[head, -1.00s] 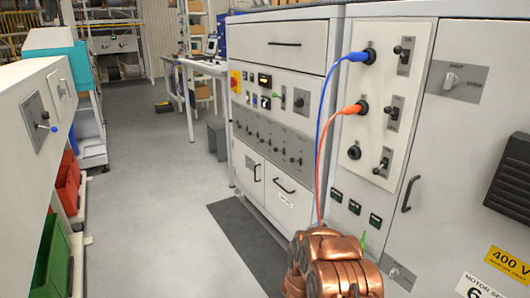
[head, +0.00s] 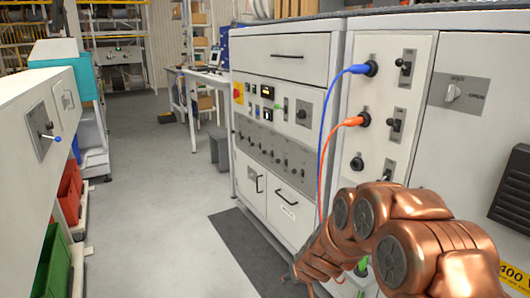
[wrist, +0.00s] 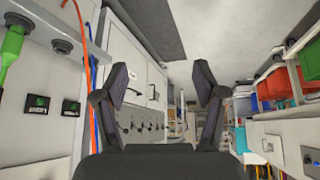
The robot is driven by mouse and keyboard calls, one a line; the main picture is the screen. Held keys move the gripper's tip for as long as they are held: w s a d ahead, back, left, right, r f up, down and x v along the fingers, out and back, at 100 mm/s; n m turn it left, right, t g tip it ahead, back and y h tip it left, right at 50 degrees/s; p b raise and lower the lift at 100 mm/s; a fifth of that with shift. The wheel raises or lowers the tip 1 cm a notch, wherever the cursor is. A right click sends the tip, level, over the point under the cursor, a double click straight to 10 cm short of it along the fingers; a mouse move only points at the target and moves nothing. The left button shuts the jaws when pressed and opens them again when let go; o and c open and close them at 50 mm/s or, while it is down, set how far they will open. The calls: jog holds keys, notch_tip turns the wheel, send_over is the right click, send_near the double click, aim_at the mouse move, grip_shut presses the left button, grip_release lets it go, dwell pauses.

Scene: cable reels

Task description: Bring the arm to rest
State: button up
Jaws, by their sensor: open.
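My copper-coloured arm (head: 400,235) reaches in from the lower right of the head view, bent in front of the grey cabinet. My gripper (wrist: 161,78) shows in the wrist view with its two dark fingers spread apart and nothing between them. In the head view its end is low in the picture and mostly hidden by the arm links. The blue cable (head: 325,130) and the orange cable (head: 328,155) hang from sockets in the cabinet panel and pass down behind my arm. In the wrist view, the orange cable (wrist: 85,60) runs left of the fingers, apart from them.
The grey cabinet (head: 280,160) with switches and handles stands close on the right. A white bench (head: 30,110) with red bins (head: 70,185) and a green bin (head: 55,265) is on the left. Clear floor (head: 165,190) lies between. A green plug (wrist: 12,45) shows in the wrist view.

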jog(key=s+r+g+y, duration=0.15)
jog(key=s+r, duration=0.25)
jog(key=s, duration=0.4)
jog(key=s+r+g, duration=0.2)
jog(key=s+r, duration=0.2)
jog(key=s, duration=0.4)
jog(key=s+d+r+m+g+h, duration=0.1)
jog(key=s+d+r+g, duration=0.15)
jog(key=s, duration=0.65)
jog(key=s+d+r+m+g+h, duration=0.1)
jog(key=s+d, duration=0.2)
jog(key=s, duration=0.5)
jog(key=s+d+r+m+g+h, duration=0.1)
jog(key=s+d+r+g, duration=0.15)
jog(key=s, duration=0.65)
notch_tip(320, 180, up, 18)
jog(key=t+p, duration=0.1)
jog(key=p, duration=1.5)
jog(key=shift+d, duration=0.3)
